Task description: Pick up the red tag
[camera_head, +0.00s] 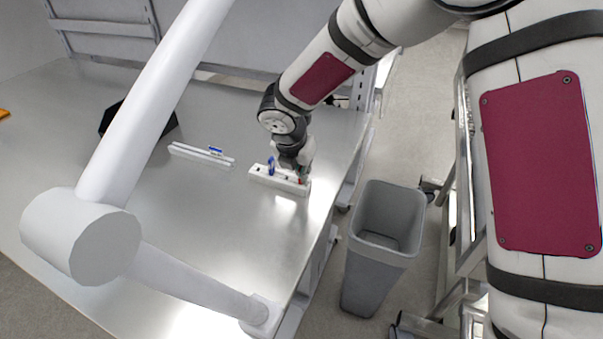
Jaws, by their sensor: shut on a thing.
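The red tag (302,181) shows as a tiny red spot at the right end of a white rack (262,179) on the metal table. My gripper (301,172) is at that end of the rack, pointing down, and is shut on the red tag. The fingers and the dark wrist hide most of the tag, and I cannot tell whether it still touches the rack. A blue tag (271,165) stands upright in the same rack, left of my gripper.
A second white rack (200,156) with a blue-marked piece (216,151) lies further left. A dark object (112,118) sits behind it. A thick white jointed post (130,130) crosses the left side. A grey bin (384,235) stands on the floor beyond the table's right edge.

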